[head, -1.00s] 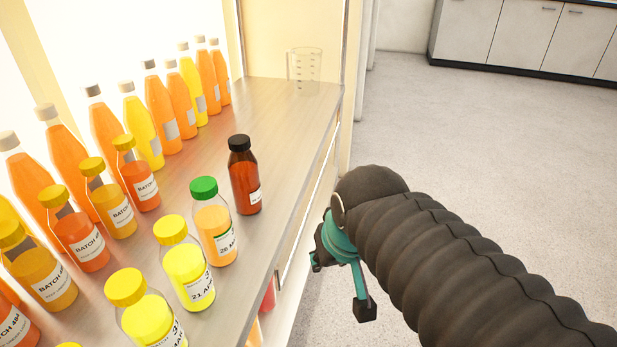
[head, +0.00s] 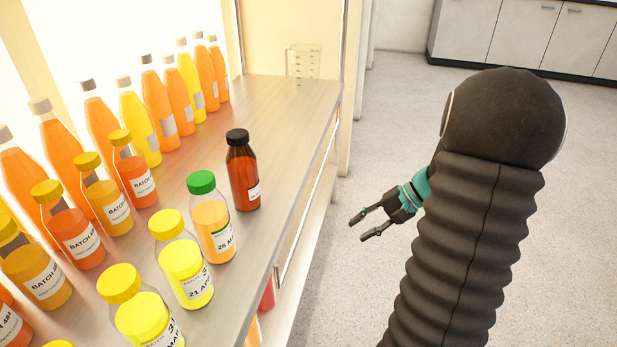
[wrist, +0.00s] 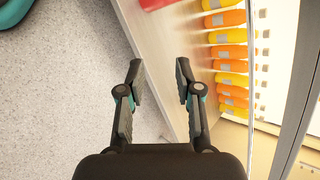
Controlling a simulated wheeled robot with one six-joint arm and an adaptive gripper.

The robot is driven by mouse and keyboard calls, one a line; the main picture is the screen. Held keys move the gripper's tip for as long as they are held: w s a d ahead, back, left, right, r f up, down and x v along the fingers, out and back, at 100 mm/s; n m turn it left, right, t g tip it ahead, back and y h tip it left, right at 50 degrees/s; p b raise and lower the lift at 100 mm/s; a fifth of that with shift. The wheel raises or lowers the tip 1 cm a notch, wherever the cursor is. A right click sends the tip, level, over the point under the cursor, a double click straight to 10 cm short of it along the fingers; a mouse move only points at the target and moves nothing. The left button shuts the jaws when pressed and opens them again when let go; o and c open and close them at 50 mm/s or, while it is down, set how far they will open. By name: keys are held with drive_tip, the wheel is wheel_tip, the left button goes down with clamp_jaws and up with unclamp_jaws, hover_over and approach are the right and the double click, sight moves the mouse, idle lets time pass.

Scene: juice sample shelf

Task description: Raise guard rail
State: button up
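The guard rail (head: 304,217) is a thin metal bar along the shelf's front, hanging just below the top board's edge. In the wrist view a thin pale rod (wrist: 250,75) runs up the right side and looks like the same rail. My gripper (head: 360,229) is in front of the shelf, to the right of the rail and apart from it, with its fingers pointing toward the shelf. In the wrist view its two fingers (wrist: 159,80) are spread with nothing between them.
The shelf top (head: 285,115) holds several juice bottles, with a green-capped bottle (head: 212,220) and a dark-capped brown bottle (head: 242,172) near the front edge. A clear beaker (head: 303,62) stands at the far end. The floor (head: 420,130) is clear.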

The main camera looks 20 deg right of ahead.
drive_tip(key=w+d+r+t+y, duration=0.1)
drive_tip(key=w+d+t+y, duration=0.15)
drive_tip(key=w+d, duration=0.2)
drive_tip(key=n+t+y, duration=0.2)
drive_tip(key=n+t, duration=0.1)
approach(317, 181)
drive_tip(key=x, duration=1)
drive_tip(key=shift+f, duration=0.25)
clamp_jaws()
